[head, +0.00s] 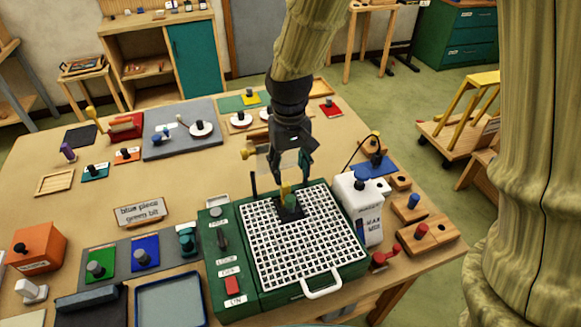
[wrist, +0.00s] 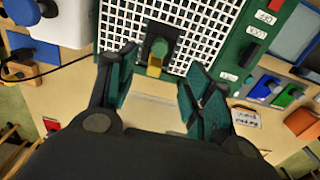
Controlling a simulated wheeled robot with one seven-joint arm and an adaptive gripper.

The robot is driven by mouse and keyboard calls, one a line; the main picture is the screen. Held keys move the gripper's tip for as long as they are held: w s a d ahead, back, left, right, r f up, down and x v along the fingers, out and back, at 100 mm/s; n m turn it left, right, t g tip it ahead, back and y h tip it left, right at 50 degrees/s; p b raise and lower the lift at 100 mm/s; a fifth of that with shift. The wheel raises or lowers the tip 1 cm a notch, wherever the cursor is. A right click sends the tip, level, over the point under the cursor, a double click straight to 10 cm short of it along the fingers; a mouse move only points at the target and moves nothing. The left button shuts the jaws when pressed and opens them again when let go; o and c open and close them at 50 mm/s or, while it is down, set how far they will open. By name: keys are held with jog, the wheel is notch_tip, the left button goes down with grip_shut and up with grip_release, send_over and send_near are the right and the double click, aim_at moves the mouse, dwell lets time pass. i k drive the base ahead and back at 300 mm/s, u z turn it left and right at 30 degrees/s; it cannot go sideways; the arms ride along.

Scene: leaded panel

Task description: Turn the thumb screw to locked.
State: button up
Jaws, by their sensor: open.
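A small green knob with a yellow tab (head: 290,200) stands on a black base on the white grid top of a green machine; I take it to be the thumb screw. In the wrist view the green knob (wrist: 159,47) sits beyond the fingertips, with the yellow tab on its near side. No lock mark can be read on it. My gripper (head: 291,170) is above it, pointing down. In the wrist view my gripper (wrist: 158,75) has its fingers spread, with nothing between them; the knob lines up with the gap, apart from both fingers.
The green machine's side panel (head: 227,262) carries a knob, a black lever and a red switch with small labels. A white box (head: 359,208) with a dark cable stands close on the right. A worded sign (head: 140,212) stands left. Several fixtures surround the machine.

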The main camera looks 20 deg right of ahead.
aim_at(223, 242)
jog(key=k, duration=1)
